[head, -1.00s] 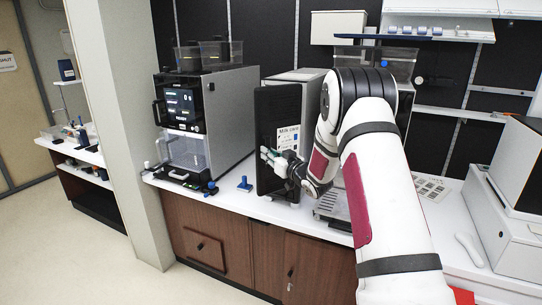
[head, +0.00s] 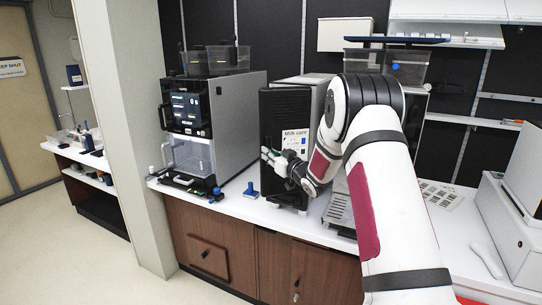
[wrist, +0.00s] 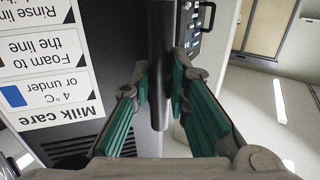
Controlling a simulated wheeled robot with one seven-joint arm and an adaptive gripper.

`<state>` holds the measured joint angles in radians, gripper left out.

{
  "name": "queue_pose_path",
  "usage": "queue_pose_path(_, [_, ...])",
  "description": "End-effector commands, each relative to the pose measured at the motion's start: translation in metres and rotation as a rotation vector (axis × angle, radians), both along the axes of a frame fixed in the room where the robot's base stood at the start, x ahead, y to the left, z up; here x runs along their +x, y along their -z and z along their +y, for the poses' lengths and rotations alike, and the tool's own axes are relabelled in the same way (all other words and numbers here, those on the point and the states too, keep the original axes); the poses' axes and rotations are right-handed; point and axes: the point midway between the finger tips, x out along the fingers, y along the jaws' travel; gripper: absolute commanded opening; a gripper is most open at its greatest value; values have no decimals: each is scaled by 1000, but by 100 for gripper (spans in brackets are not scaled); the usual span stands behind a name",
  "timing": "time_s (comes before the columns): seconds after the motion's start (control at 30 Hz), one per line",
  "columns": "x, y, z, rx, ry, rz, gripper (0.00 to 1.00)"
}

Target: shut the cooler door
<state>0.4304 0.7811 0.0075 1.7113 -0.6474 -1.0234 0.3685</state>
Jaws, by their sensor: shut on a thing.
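The cooler is a tall box on the counter, with a grey-white side (head: 318,100) and a black front door (head: 272,112) bearing a "Milk care" label (head: 295,140). The label shows upside down in the wrist view (wrist: 45,75). My gripper (head: 268,156) is at the front of the door. In the wrist view my green-padded fingers (wrist: 163,100) are shut around a dark upright bar (wrist: 160,50), the door handle. My arm hides part of the cooler's right side. I cannot tell how wide any gap at the door is.
A coffee machine (head: 238,110) stands left of the cooler, with a small blue tamper (head: 251,190) between them on the counter. A metal drip grate (head: 340,208) lies right of the cooler. Open floor (head: 120,265) is at the left front.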

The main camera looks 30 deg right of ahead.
Motion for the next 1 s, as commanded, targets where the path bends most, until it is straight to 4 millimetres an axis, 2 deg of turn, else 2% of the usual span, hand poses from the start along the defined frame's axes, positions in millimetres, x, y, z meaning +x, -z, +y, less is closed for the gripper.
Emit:
queue_pose_path(0.43, [40, 3, -1, 1, -4, -1, 0])
queue_pose_path(0.73, [43, 2, -2, 1, -3, 3, 0])
queue_pose_path(0.77, [43, 2, -2, 1, -3, 3, 18])
queue_pose_path(0.87, [43, 2, -2, 1, -3, 3, 39])
queue_pose_path(1.0, [43, 1, -3, 1, -2, 1, 39])
